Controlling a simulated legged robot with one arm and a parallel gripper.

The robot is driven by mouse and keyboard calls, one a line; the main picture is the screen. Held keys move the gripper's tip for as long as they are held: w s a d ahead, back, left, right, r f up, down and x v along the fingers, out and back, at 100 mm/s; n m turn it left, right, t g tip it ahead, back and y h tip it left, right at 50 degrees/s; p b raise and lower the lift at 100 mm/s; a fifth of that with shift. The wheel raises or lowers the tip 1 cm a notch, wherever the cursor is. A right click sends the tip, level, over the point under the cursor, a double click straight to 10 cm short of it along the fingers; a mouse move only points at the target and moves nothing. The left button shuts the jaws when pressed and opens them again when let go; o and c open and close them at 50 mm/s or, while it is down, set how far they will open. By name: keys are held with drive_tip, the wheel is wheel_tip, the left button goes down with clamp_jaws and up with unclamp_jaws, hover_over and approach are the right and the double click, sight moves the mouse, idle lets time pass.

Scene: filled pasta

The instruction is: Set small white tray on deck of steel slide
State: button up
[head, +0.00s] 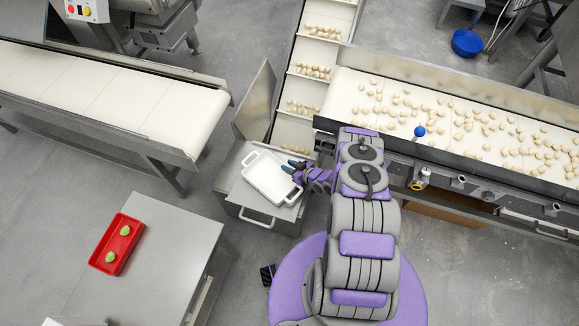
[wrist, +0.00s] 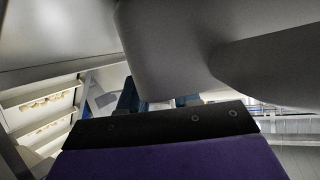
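The small white tray (head: 268,182) lies at an angle over the steel deck (head: 231,178) of the slide, below its raised side plate (head: 256,102). A looped handle shows at each end of the tray. Whether it rests on the deck or is just above it, I cannot tell. My gripper (head: 291,167) is at the tray's upper right edge, with its blue fingertips over or against the rim. In the wrist view, a large grey surface (wrist: 165,60) hides much of the space between my dark fingers (wrist: 158,101), so their grip is unclear.
A cleated conveyor (head: 318,70) with pasta rises behind the deck. An empty belt (head: 110,90) is at left. A red tray (head: 117,244) with green items sits on a steel table (head: 165,240).

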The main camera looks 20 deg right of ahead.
drive_tip(key=p+v, duration=0.4)
drive_tip(key=v, duration=0.8)
drive_tip(key=shift+f, duration=0.1)
idle(0.4)
